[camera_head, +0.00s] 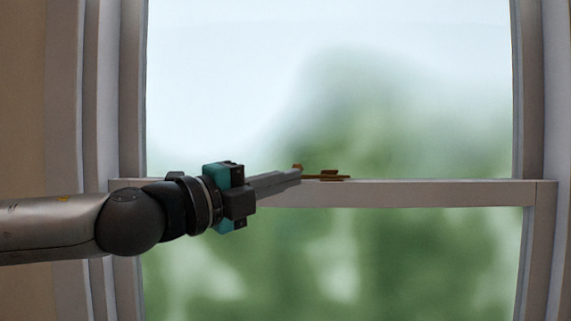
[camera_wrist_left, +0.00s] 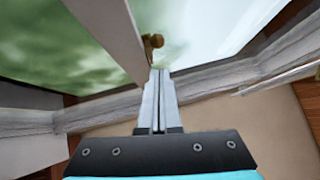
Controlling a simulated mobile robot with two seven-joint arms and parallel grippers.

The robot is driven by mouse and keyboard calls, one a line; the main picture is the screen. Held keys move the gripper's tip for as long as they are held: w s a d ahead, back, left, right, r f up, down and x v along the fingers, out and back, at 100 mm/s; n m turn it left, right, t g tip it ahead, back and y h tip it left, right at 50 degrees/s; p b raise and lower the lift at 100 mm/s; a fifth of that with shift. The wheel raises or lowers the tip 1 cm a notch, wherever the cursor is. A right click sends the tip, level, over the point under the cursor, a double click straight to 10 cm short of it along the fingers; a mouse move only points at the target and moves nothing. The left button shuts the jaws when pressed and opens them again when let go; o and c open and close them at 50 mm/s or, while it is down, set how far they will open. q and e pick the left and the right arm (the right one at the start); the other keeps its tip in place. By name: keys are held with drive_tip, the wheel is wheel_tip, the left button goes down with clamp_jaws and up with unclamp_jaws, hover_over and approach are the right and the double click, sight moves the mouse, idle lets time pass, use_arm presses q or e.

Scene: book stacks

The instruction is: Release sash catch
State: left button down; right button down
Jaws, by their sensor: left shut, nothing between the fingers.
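The sash catch (camera_head: 328,175) is a small brass-brown fitting on top of the window's meeting rail (camera_head: 420,193), near the middle of the head view. My left gripper (camera_head: 299,174) reaches in from the left along the rail, with its fingers shut and empty. The fingertips overlap the catch's left end in the head view, where a small brass knob shows. In the left wrist view the brass knob of the catch (camera_wrist_left: 154,41) lies just beyond the shut fingertips (camera_wrist_left: 160,71). I cannot tell whether they touch it. My right gripper is not in view.
The window frame stands upright at the left (camera_head: 131,90) and right (camera_head: 527,90). Glass panes lie above and below the rail, with blurred greenery behind. A beige wall (camera_head: 22,100) is at the far left. The rail right of the catch is clear.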

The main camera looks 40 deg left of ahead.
use_arm(q)
drive_tip(key=shift+w+a+r+p, duration=0.1)
drive_tip(key=shift+w+a+p, duration=0.1)
drive_tip(key=shift+w+a, duration=0.25)
drive_tip(key=shift+w+a+r+p, duration=0.1)
drive_tip(key=shift+w+a+p, duration=0.15)
drive_tip(key=shift+w, duration=0.35)
drive_tip(key=shift+w+a+b, duration=0.35)
drive_tip(key=shift+w+a, duration=0.2)
drive_tip(key=shift+a, duration=0.35)
drive_tip(key=shift+f, duration=0.1)
